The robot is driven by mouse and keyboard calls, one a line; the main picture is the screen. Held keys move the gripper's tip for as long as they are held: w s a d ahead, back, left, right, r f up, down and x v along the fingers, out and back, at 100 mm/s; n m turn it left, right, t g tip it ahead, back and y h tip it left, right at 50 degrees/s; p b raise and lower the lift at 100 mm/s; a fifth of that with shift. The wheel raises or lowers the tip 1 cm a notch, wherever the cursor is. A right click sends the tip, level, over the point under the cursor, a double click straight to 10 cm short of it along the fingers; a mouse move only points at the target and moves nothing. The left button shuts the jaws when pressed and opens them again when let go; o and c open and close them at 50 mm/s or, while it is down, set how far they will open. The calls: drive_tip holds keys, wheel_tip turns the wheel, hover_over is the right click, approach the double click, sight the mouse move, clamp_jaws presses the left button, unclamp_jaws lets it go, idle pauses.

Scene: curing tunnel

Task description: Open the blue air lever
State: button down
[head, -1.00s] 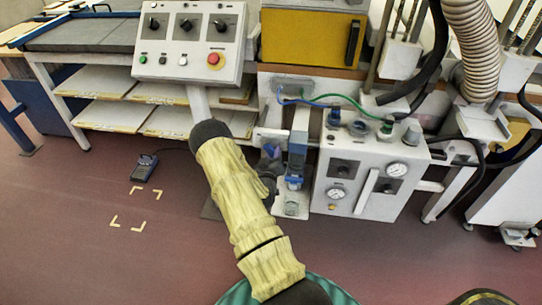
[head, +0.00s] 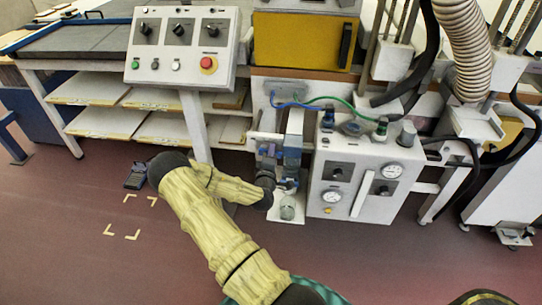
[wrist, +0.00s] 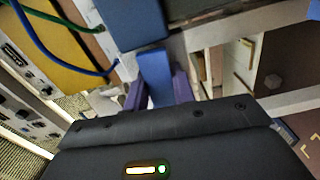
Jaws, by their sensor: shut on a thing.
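The blue air lever (wrist: 155,78) is a flat blue bar between my two purple fingers in the wrist view. My gripper (wrist: 158,92) is shut on it, with one finger on each side. A wider blue block (wrist: 135,22) lies just beyond the lever. In the head view the blue fitting (head: 292,142) is on a pale post left of the white gauge box. My gripper (head: 270,152) reaches it from the left, and my wrist partly hides the lever there. The lever's exact angle is hard to tell.
The white gauge box (head: 365,180) stands close on the right, with blue and green hoses (head: 335,98) above. A control panel (head: 183,47) with a red button is at upper left.

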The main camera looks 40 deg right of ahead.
drive_tip(key=shift+r+n, duration=0.1)
drive_tip(key=shift+n, duration=0.5)
drive_tip(key=c, duration=1.2)
unclamp_jaws()
drive_tip(key=shift+o, duration=0.2)
drive_tip(key=shift+a, duration=0.1)
drive_tip(key=v, duration=1.7)
drive_tip(key=shift+s+a, duration=0.1)
drive_tip(key=shift+a, duration=0.05)
